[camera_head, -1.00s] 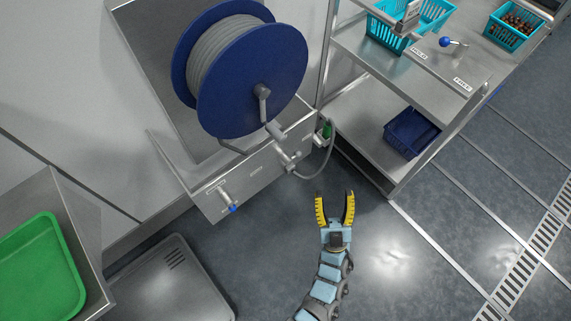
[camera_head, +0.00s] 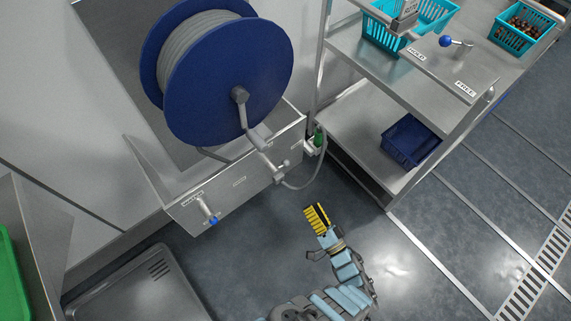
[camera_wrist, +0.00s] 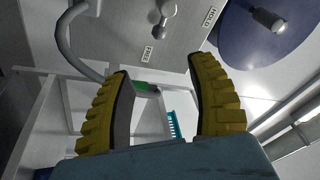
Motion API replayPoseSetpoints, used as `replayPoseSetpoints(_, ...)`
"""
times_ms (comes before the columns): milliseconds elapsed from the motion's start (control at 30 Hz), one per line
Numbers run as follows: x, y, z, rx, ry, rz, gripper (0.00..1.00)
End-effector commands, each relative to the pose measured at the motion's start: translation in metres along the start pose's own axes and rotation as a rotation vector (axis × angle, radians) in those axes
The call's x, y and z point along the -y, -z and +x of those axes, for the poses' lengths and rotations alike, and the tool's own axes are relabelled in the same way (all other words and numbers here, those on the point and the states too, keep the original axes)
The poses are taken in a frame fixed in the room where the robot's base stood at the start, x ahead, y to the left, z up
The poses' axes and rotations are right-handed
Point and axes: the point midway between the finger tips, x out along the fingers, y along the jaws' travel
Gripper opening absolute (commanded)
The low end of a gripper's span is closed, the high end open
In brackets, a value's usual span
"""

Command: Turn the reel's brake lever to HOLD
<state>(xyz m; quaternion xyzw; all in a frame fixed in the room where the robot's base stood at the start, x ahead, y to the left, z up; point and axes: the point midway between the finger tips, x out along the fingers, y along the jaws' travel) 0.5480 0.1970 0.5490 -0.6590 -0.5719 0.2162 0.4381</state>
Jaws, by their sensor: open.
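The reel's brake lever (camera_head: 272,168) is a small metal lever on the steel panel below the blue reel (camera_head: 190,105). In the wrist view the lever (camera_wrist: 164,18) shows at the top, between the labels FREE (camera_wrist: 148,53) and HOLD (camera_wrist: 210,18). Its lower round end lies near FREE. My gripper (camera_head: 315,211), with yellow ridged fingers, is below and right of the panel in the head view, apart from the lever. In the wrist view my gripper (camera_wrist: 158,70) is open, with nothing between its fingers.
A grey hose (camera_head: 318,175) loops right of the lever. A blue-tipped valve (camera_head: 208,212) sits at the panel's left. A steel shelf unit (camera_head: 360,150) stands to the right. It carries another, blue-knobbed lever (camera_head: 446,41) marked HOLD and FREE. The floor around my gripper is clear.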

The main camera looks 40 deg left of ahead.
Motion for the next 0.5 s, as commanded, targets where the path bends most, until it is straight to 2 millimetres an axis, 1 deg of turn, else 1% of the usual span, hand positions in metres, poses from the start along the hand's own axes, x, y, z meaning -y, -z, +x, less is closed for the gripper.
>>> replayPoseSetpoints(167,0.001,0.001,0.014,0.003,0.001,0.009,0.58)
replayPoseSetpoints(267,0.001,0.002,0.029,0.004,0.001,0.007,0.58)
replayPoseSetpoints(500,0.001,0.001,0.071,0.002,0.001,0.004,0.58)
